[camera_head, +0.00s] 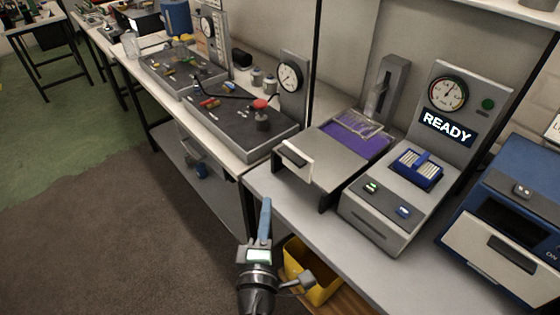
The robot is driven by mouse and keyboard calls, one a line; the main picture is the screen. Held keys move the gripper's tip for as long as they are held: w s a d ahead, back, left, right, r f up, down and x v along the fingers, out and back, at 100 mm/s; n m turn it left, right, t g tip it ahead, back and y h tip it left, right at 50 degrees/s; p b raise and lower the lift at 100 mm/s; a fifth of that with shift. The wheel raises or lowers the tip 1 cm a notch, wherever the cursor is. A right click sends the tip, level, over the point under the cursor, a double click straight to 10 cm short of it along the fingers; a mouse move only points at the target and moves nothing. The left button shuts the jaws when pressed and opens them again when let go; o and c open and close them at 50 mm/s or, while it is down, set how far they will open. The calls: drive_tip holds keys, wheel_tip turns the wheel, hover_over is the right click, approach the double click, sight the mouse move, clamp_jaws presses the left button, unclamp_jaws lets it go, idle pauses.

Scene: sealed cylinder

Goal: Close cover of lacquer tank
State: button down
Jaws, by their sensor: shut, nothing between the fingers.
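The lacquer tank stands on the near bench left of the grey machine marked READY. Its purple inside (372,146) shows at the back, with a thin wire or clear rack (355,126) over it. A flat grey cover (322,150) lies over the front part, so the tank is partly uncovered. A pale front plate with a dark handle (294,156) is at the cover's front end. My gripper (265,205), with blue fingers pointing up in the picture, is shut and empty. It appears in front of the bench edge, below and left of the tank, apart from the handle.
The READY machine (400,195) with a blue rack stands right of the tank, and a blue-and-white device (510,235) farther right. A grey post (385,88) rises behind the tank. A black-topped gauge unit (240,120) is left. A yellow bin (318,283) sits below the bench.

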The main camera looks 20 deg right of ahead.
drive_tip(key=w+d, duration=0.7)
drive_tip(key=w, duration=0.2)
drive_tip(key=shift+d+p, duration=0.2)
drive_tip(key=shift+p, duration=0.15)
drive_tip(key=shift+r, duration=0.1)
